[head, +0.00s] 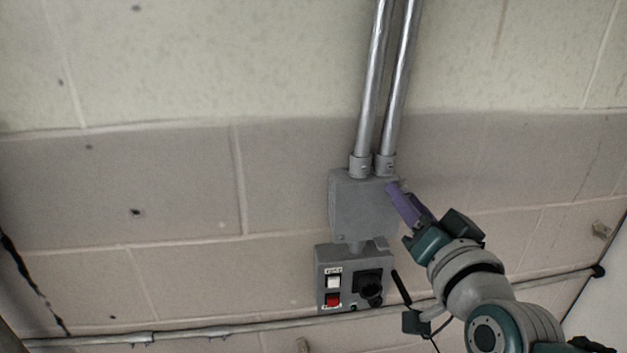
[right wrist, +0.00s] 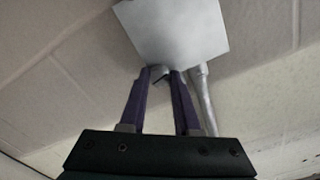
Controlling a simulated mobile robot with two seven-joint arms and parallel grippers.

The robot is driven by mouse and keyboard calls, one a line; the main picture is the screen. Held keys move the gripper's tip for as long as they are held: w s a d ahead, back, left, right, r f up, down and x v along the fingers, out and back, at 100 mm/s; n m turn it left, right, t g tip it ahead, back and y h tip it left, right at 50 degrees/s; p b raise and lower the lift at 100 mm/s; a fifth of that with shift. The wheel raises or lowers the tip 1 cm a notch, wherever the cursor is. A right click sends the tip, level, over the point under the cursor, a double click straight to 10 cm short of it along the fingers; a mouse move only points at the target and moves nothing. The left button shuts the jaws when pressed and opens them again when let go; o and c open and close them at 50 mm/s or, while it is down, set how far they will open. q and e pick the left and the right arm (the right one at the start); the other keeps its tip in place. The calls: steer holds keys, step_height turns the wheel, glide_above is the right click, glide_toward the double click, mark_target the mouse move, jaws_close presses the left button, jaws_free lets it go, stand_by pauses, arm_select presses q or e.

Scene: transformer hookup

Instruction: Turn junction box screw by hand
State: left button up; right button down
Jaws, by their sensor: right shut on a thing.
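The grey junction box (head: 362,212) is fixed to the block wall, with two metal conduits entering its top. My right gripper (head: 392,187) is at the box's upper right corner, its purple fingers reaching in from the lower right. In the right wrist view my right gripper (right wrist: 161,72) has its two fingertips close together just under the pale box (right wrist: 175,32). A small screw (right wrist: 160,71) shows between the tips, and the gripper is shut on it. In the head view the fingers hide the screw. My left gripper is not in view.
A control box (head: 343,268) with a white button, a red button and a black knob hangs below the junction box. The two conduits (head: 384,85) run up the wall. A thin horizontal pipe (head: 215,331) crosses low down. The wall to the left is clear.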

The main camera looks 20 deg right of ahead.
steer(key=shift+n, duration=3.5)
steer(key=c, duration=0.6)
jaws_free()
